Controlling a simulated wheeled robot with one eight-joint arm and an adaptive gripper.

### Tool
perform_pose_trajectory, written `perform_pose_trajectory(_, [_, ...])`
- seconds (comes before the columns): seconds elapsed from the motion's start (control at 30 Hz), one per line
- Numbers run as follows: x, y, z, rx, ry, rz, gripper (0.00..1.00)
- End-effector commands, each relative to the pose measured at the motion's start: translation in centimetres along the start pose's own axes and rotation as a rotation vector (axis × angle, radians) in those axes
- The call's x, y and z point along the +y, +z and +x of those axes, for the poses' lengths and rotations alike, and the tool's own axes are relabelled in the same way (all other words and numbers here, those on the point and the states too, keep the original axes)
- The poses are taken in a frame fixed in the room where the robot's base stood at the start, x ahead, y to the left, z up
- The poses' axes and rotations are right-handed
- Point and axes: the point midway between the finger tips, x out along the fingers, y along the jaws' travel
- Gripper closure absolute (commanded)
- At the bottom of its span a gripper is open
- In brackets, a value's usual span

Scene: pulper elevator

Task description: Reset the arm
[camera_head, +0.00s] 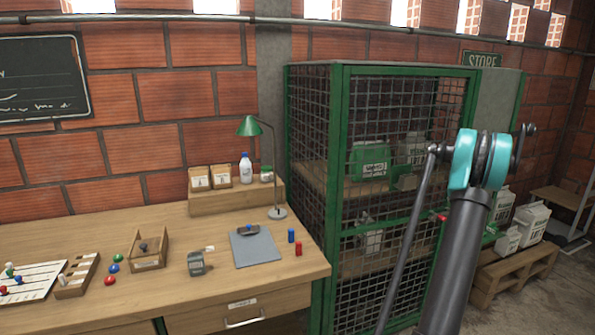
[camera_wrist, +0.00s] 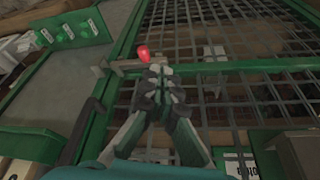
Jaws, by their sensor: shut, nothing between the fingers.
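My gripper (camera_wrist: 158,72) shows in the wrist view, its dark fingers together and empty. It points toward the green-framed mesh cage (camera_wrist: 240,66). A small red knob (camera_wrist: 143,53) appears just beyond the fingertips; I cannot tell whether they touch. In the head view my arm (camera_head: 480,160), with teal joints, rises at the right in front of the cage (camera_head: 338,180). My gripper cannot be made out there. A small red part (camera_head: 437,217) shows beside the arm, against the cage front.
A wooden workbench (camera_head: 105,312) fills the left, with a green lamp (camera_head: 249,127), a grey mat (camera_head: 262,252) and small trays. Sacks (camera_head: 530,222) sit on a wooden pallet (camera_head: 487,285) at right.

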Motion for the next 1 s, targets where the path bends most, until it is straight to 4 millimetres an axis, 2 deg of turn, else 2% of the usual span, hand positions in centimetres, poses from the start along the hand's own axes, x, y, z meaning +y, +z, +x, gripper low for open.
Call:
perform_pose_trajectory(0.03, [-3.0,0.4,-0.6,-0.002,-0.003,-0.007,1.0])
perform_pose_trajectory(0.27, [-14.4,4.2,-2.8,-0.009,-0.003,-0.01,1.0])
perform_pose_trajectory(0.4, [-20.9,8.0,-3.9,-0.01,-0.003,-0.013,1.0])
perform_pose_trajectory(0.47, [-23.4,9.9,-4.2,-0.011,-0.003,-0.014,1.0])
perform_pose_trajectory(0.57, [-27.5,13.7,-4.8,-0.011,-0.003,-0.015,1.0])
perform_pose_trajectory(0.7, [-32.6,19.6,-5.3,-0.01,-0.003,-0.019,1.0])
perform_pose_trajectory(0.87, [-37.4,27.3,-5.6,-0.005,-0.004,-0.023,1.0])
perform_pose_trajectory(1.0, [-40.6,34.5,-5.3,0.0,-0.006,-0.025,1.0])
